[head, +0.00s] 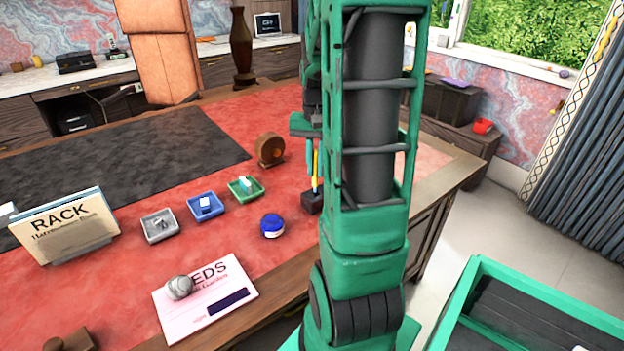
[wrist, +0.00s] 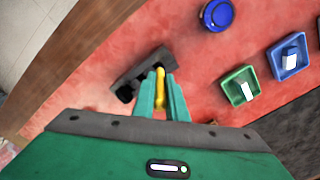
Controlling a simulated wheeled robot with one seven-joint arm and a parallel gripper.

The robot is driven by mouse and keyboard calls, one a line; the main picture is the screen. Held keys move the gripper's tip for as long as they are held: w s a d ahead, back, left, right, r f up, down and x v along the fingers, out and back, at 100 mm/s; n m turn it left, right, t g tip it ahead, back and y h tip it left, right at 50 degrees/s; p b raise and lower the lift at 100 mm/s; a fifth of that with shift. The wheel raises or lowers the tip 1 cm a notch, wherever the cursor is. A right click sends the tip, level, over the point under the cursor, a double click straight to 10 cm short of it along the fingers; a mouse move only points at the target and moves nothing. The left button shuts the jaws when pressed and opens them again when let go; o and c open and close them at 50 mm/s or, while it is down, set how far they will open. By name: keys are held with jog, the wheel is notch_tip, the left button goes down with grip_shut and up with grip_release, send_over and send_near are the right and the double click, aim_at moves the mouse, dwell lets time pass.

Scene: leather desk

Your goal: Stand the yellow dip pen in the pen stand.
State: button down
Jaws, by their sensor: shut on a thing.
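The yellow dip pen (head: 316,168) is upright in the head view, its lower end at the dark pen stand (head: 311,203). Its tip is too small to tell whether it is inside a hole or just above. In the wrist view the pen (wrist: 160,88) is between the green fingers of my gripper (wrist: 161,92), which is shut on it. The pen stand (wrist: 135,75) is a dark block with dark holes, just beyond the fingertips; the fingers and pen hide part of it. In the head view my arm covers the area right of the stand.
A blue round jar (head: 272,226) stands left of the stand. Green (head: 258,192), blue (head: 216,213) and grey (head: 160,238) small trays sit farther left. A brown round object (head: 270,150) stands behind. The desk's wooden edge (head: 276,312) is close in front.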

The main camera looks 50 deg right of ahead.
aim_at(316, 150)
jog(key=shift+s+f, duration=0.1)
jog(key=shift+f, duration=2.05)
jog(key=c, duration=1.8)
grip_release()
jog(key=shift+o, duration=0.2)
jog(key=shift+d, duration=0.1)
notch_tip(316, 150, up, 12)
jog(key=shift+f, duration=0.1)
jog(key=shift+a, duration=0.2)
jog(key=s+a+f+n, duration=0.3)
jog(key=s+a+n, duration=0.2)
jog(key=s+a, duration=0.8)
jog(key=a, duration=0.3)
jog(key=shift+s+a, duration=0.3)
